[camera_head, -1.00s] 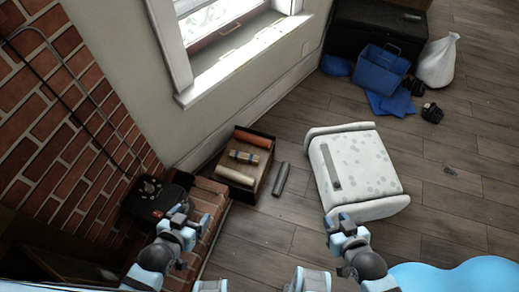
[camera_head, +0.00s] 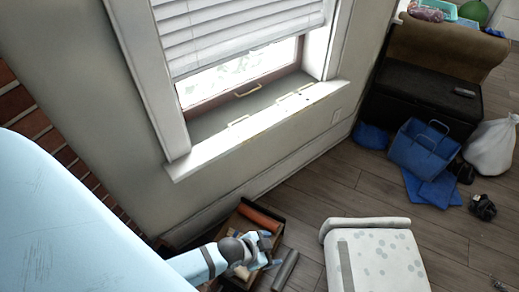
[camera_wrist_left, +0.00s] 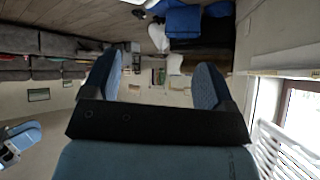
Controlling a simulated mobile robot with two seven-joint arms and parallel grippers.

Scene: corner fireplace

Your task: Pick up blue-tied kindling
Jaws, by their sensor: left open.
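The blue-tied kindling is mostly hidden in the head view behind my left gripper (camera_head: 264,252). It lies in an open dark box (camera_head: 277,238) on the floor by the wall below the window. An orange-red roll (camera_head: 259,218) shows at the box's far end. My left gripper is over the box in the picture, open. Its height above the bundle cannot be told. In the left wrist view the fingers (camera_wrist_left: 160,82) are spread with nothing between them, and the camera looks across the room.
A grey cylinder (camera_head: 285,270) lies on the floor right of the box. A white spotted cushion-like block (camera_head: 380,262) stands further right. The window sill (camera_head: 255,122) juts out behind. A blue bag (camera_head: 420,148), black chest (camera_head: 425,103) and white sack (camera_head: 491,145) stand back right.

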